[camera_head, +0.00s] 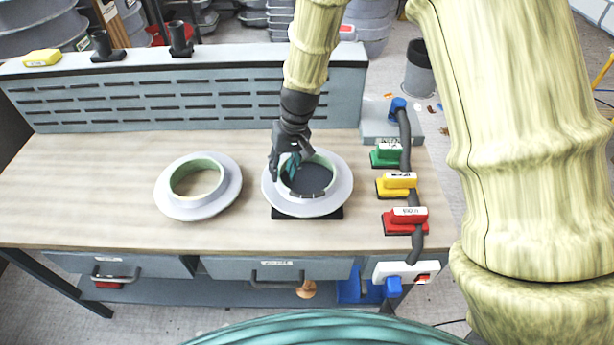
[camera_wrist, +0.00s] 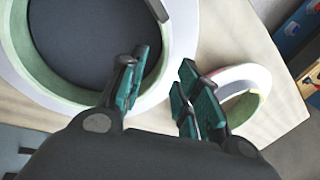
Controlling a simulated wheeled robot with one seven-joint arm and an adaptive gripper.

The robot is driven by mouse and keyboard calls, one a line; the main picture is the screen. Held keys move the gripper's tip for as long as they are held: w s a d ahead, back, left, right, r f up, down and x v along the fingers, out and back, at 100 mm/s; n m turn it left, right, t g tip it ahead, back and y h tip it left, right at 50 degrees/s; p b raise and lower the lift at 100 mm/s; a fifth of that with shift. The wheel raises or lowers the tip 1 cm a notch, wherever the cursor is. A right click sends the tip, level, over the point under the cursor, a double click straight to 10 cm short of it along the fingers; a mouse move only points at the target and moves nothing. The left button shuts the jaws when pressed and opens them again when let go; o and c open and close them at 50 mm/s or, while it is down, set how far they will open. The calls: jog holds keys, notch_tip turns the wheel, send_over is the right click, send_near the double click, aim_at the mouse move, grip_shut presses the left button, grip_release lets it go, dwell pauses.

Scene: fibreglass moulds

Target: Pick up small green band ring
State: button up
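Two pale rings with green inner bands lie on the bench in the head view. The left ring (camera_head: 171,207) lies flat on bare wood. The right ring (camera_head: 331,203) sits over a black base, and its opening shows dark grey inside. Which one is the small green band ring is unclear. My gripper (camera_head: 283,170) is at the upper left of the right ring, low over its rim. In the wrist view my gripper (camera_wrist: 162,82) is open, with a gap between its teal fingertips. The dark-centred ring (camera_wrist: 188,35) fills the upper left, and the other ring (camera_wrist: 240,74) is partly hidden behind the right finger.
A slotted grey panel (camera_head: 190,100) runs along the bench's back. The bench's left side is clear.

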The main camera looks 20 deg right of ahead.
aim_at(280, 178)
jog(key=shift+p+x, duration=0.5)
jog(key=shift+x, duration=1.05)
jog(key=shift+a, duration=0.1)
grip_shut()
